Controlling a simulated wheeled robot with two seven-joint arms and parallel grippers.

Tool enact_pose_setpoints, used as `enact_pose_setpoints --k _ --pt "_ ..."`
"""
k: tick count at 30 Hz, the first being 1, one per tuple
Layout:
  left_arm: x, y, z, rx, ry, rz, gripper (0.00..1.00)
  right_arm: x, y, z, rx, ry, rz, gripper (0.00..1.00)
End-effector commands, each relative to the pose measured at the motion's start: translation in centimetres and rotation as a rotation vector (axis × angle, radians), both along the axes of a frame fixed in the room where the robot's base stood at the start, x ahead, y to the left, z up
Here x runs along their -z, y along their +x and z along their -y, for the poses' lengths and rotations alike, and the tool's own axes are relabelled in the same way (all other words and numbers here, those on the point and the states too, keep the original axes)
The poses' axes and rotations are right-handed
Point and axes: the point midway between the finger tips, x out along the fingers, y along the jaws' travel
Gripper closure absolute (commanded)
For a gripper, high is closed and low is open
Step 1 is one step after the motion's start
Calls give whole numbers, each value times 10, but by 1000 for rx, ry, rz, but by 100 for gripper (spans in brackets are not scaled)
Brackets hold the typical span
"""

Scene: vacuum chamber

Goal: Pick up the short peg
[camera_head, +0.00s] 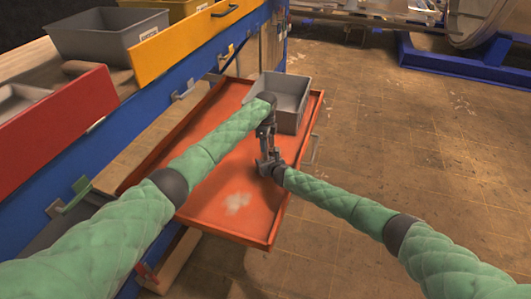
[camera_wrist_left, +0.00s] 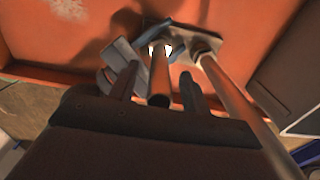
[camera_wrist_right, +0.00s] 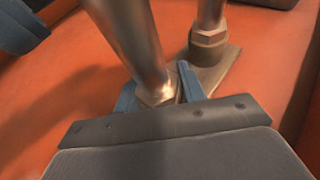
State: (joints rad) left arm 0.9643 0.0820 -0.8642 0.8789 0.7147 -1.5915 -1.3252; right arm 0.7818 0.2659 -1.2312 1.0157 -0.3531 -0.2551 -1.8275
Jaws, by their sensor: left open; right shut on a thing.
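A metal part with a flat base plate (camera_wrist_left: 207,42) and two upright metal pegs is held over the orange tray. The short peg (camera_wrist_left: 160,75) has a dark end and stands between the spread fingers of my left gripper (camera_wrist_left: 155,88), which is open around it. The long peg (camera_wrist_left: 235,95) rises beside it, outside those fingers. In the right wrist view two pegs (camera_wrist_right: 130,45) show, with a hex collar at the foot. My right gripper (camera_wrist_right: 155,95) is shut on the metal part low down by one peg's foot. In the head view both grippers largely hide the part.
The orange tray (camera_head: 225,195) is an open drawer with a grey bin (camera_head: 290,95) at its far end. The blue workbench (camera_head: 170,95) with a red drawer front (camera_head: 60,120) and a yellow one (camera_head: 185,45) is on the left. Floor (camera_head: 400,140) is open on the right.

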Motion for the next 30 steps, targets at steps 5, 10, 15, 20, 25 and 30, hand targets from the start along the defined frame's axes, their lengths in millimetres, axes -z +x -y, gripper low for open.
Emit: enact_pose_setpoints --k 5,10,15,20,25,30 --pt "0 0 0 0 0 0 54 0 0 0 1 -1 -1 90" --pt "0 0 0 0 0 0 88 0 0 0 1 -1 -1 90" --pt "0 0 0 -1 0 0 100 0 0 0 1 -1 -1 90" --pt "-1 0 0 -1 0 0 100 0 0 0 1 -1 -1 90" --pt "-7 1 0 -1 0 1 100 0 0 0 1 -1 -1 90" --pt "-32 1 -1 -1 -1 3 100 0 0 0 1 -1 -1 90"
